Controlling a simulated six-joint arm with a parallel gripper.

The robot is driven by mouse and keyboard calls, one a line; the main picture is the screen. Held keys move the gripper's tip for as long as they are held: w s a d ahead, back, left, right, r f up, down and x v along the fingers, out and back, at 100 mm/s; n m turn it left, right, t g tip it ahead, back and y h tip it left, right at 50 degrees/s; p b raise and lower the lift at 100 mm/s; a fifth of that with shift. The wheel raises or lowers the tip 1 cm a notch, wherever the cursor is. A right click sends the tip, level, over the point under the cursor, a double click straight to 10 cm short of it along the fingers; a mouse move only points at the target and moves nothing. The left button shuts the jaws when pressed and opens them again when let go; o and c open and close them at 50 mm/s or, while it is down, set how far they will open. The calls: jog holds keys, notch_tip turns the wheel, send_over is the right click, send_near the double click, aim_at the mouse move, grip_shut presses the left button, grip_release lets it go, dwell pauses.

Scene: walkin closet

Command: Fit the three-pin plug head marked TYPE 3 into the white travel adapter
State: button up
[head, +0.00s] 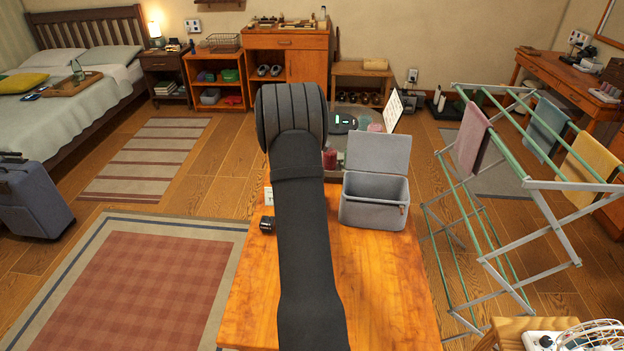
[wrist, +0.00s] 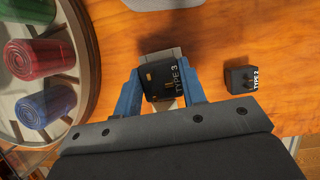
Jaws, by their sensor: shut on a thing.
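My gripper (wrist: 165,88) has blue fingers shut on a black plug head (wrist: 160,78) marked TYPE 3, with brass-coloured pins facing the wrist view. A grey block shows just beyond the plug head (wrist: 165,54); I cannot tell what it is or whether they touch. In the head view my dark arm hides the gripper and the held plug head. A small whitish thing (head: 268,194) shows at the table's left edge, partly behind my arm; I cannot tell whether it is the travel adapter. No other view clearly shows the adapter.
A black plug head marked TYPE 2 (wrist: 243,80) stands on the wooden table (head: 385,290), also seen in the head view (head: 267,225). A grey fabric box (head: 373,203) with its lid up stands right of my arm. The table's near right is clear.

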jog(key=shift+f, duration=0.9)
dwell(1.1)
jog(key=o, duration=1.5)
jog(key=shift+c, duration=0.2)
jog(key=shift+r, duration=0.1)
jog(key=shift+r, duration=3.9)
jog(key=shift+f, duration=4)
jog(key=shift+r, duration=0.1)
